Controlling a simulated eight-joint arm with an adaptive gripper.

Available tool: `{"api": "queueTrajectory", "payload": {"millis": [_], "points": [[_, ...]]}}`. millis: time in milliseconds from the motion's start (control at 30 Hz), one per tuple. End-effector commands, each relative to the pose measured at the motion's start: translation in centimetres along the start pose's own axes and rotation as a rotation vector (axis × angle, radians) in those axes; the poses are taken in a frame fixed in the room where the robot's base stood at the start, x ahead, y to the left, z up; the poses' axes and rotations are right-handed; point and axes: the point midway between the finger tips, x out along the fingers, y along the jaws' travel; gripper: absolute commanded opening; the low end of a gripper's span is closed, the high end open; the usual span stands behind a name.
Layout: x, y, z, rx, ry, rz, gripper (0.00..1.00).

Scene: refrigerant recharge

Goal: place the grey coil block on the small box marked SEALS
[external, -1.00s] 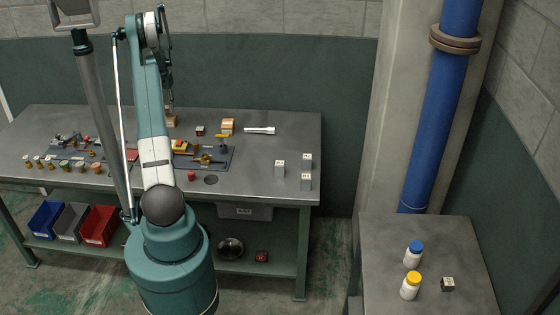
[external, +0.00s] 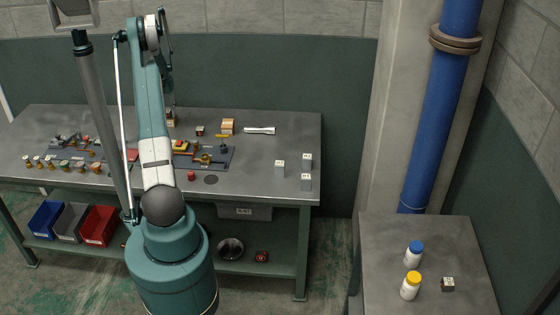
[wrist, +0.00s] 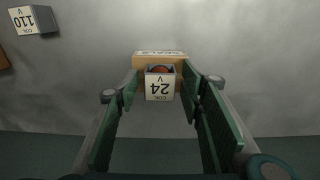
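The grey coil block (wrist: 160,88) is marked COIL 24 V and shows a reddish round part on top. In the wrist view it overlaps the tan box marked SEALS (wrist: 160,55) and appears to rest on it, though the contact is hidden. My gripper (wrist: 160,80) is open, with its green-padded fingers on both sides of the block and a visible gap on each side. In the external view, my gripper (external: 169,98) is at the back of the bench, above the SEALS box (external: 171,119), mostly hidden behind my arm.
Another coil block, marked 110 V (wrist: 32,20), lies at the upper left of the wrist view. Several pale blocks stand farther right.

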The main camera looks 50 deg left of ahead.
Motion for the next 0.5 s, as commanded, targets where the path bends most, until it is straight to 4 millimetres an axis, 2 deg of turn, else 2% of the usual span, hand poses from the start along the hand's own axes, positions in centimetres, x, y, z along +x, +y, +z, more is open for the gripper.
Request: {"api": "queueTrajectory", "payload": {"millis": [367,500], "points": [[-0.5,0.0,0.0,0.0,0.0,0.0,0.39],[-1.7,0.0,0.0,0.0,0.0,0.0,0.39]]}}
